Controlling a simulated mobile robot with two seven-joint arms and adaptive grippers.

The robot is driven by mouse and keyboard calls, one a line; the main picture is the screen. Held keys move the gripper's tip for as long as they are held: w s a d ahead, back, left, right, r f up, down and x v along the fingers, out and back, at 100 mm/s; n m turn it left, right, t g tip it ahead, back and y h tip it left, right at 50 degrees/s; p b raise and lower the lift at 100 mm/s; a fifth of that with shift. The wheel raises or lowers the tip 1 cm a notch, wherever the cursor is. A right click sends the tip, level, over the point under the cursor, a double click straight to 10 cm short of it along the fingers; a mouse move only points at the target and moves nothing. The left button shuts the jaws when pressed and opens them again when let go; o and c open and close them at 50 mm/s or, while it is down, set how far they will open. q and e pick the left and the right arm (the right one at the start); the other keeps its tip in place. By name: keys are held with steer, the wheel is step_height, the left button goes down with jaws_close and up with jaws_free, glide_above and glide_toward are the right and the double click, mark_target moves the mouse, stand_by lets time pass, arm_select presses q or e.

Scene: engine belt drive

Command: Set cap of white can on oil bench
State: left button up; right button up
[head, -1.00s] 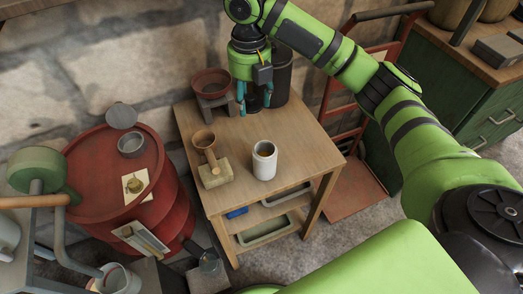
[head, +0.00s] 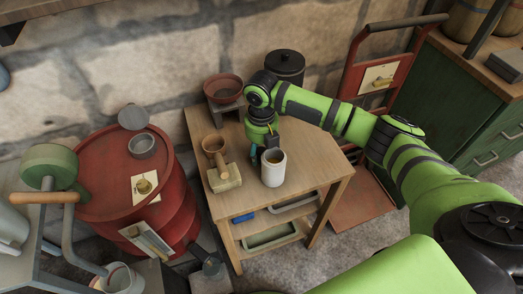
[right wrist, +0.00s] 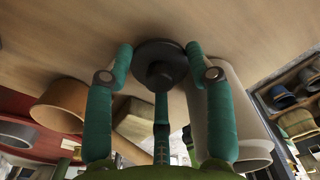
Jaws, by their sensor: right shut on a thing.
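The white can (head: 273,173) stands upright and open on the wooden oil bench (head: 313,166); it also shows in the right wrist view (right wrist: 240,115), right of my fingers. My right gripper (head: 256,158) is low over the bench, just behind and left of the can, partly hidden by it. In the right wrist view its teal fingers (right wrist: 163,75) are shut on a dark round cap with a knob (right wrist: 160,62). The cap is close to the bench top; I cannot tell whether it touches. My left gripper is not in view.
A red bowl on a stand (head: 223,90) and a lidded black canister (head: 285,66) are at the back. A red drum (head: 103,190) stands left. The bench's right side is clear.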

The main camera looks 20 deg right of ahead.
mark_target(261, 149)
steer(key=shift+f, duration=0.4)
steer(key=shift+f, duration=0.1)
steer(key=o, duration=0.8)
step_height(261, 149, up, 12)
steer(key=shift+r, duration=0.15)
